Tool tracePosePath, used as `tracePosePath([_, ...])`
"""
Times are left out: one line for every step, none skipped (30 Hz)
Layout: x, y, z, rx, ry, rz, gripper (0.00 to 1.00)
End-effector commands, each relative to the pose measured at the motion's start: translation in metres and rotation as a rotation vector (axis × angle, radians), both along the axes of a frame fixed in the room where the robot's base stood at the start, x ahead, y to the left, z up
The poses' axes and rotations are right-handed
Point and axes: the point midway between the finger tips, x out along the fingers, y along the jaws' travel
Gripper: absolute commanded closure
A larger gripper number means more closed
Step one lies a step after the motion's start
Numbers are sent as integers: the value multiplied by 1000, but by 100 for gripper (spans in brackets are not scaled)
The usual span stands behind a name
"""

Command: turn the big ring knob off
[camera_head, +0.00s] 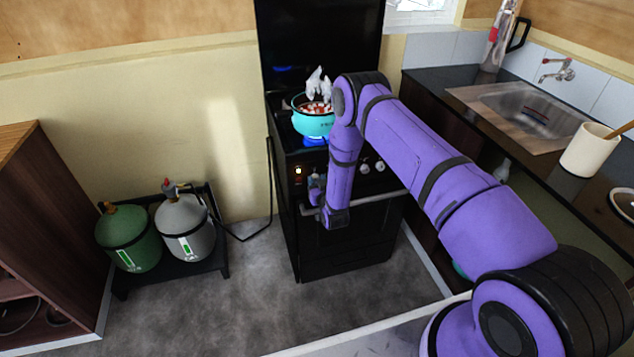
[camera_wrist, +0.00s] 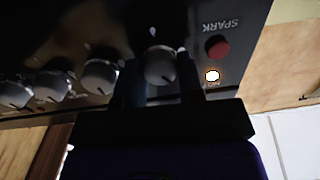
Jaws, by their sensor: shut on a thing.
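The black stove (camera_head: 343,245) stands against the wall, with a row of knobs on its front panel. My gripper (camera_wrist: 160,80) is at the panel, its two dark fingers on either side of a round grey knob (camera_wrist: 160,64), shut on it. This knob is the one nearest the red SPARK button (camera_wrist: 218,47) and a lit lamp (camera_wrist: 212,76). In the head view, my arm hides most of the gripper (camera_head: 317,185) and the held knob. A blue flame (camera_head: 315,141) burns under a turquoise pot (camera_head: 313,122).
More grey knobs (camera_wrist: 100,75) sit beside the held one. An oven handle (camera_head: 380,197) runs below the panel. Green (camera_head: 128,238) and grey (camera_head: 183,228) gas bottles stand at left. A counter with a sink (camera_head: 530,108) is at right. Floor (camera_head: 250,285) before the bottles is clear.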

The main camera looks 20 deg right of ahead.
Motion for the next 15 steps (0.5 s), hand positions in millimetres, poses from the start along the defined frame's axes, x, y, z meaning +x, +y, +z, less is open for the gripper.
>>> tracePosePath([-1,0,-2,44,4,-1,89])
tracePosePath([-1,-1,-2,73,4,-1,89])
tracePosePath([-1,-1,-2,110,4,-2,89])
tracePosePath([-1,-1,-2,138,4,-2,89])
tracePosePath([-1,-1,-2,166,4,-2,89])
tracePosePath([-1,-1,-2,202,3,-2,89])
tracePosePath([-1,-1,-2,227,3,-1,89])
tracePosePath([-1,-1,-2,254,3,-2,89])
tracePosePath([-1,-1,-2,288,3,-2,89])
tracePosePath([-1,-1,-2,311,3,-2,89])
tracePosePath([-1,-1,-2,335,3,-1,89])
tracePosePath([-1,-1,-2,364,2,-1,89])
tracePosePath([-1,-1,-2,385,3,-1,89])
tracePosePath([-1,-1,-2,405,3,-1,89])
tracePosePath([-1,-1,-2,430,3,-1,89])
